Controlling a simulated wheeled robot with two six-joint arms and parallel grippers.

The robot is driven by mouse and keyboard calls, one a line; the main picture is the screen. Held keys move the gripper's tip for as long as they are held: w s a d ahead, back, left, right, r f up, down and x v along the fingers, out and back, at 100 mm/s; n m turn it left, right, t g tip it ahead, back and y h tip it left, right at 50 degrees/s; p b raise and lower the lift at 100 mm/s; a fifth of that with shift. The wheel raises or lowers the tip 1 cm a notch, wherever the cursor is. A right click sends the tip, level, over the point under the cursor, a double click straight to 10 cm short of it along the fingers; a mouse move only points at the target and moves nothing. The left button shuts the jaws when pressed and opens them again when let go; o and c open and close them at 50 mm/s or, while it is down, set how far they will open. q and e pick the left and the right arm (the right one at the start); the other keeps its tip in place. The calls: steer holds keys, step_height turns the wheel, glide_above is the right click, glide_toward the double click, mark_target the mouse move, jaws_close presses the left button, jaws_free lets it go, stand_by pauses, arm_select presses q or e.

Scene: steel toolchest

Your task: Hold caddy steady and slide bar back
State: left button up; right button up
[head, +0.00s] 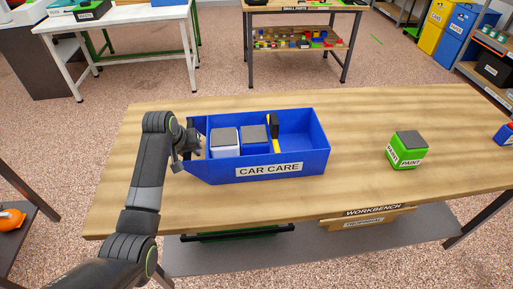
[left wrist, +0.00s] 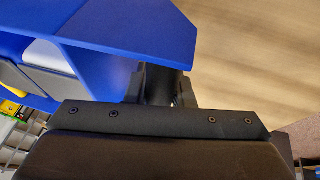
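The blue caddy (head: 310,158), labelled CAR CARE, stands upright on the workbench. Two grey-topped boxes, one (head: 224,141) and another (head: 254,139), stand side by side in its left and middle part. A yellow bar with a black upper part (head: 274,126) stands right of them; the space to its right is empty. My left gripper (head: 189,143) is at the caddy's left end. In the left wrist view the dark fingers (left wrist: 162,86) are close against the blue caddy wall (left wrist: 125,28); their tips and any grip are hidden. My right gripper is not in view.
A green PAINT box (head: 407,150) stands on the workbench (head: 350,190) to the right, with a small blue and red item (head: 504,133) at the far right edge. The wood between caddy and green box is clear. Other tables stand behind.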

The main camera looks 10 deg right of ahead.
arm_select(q)
jaws_close()
steer(key=shift+w+d+r, duration=0.1)
steer(key=shift+r, duration=0.15)
steer(key=shift+f, duration=0.1)
steer(key=shift+f, duration=0.4)
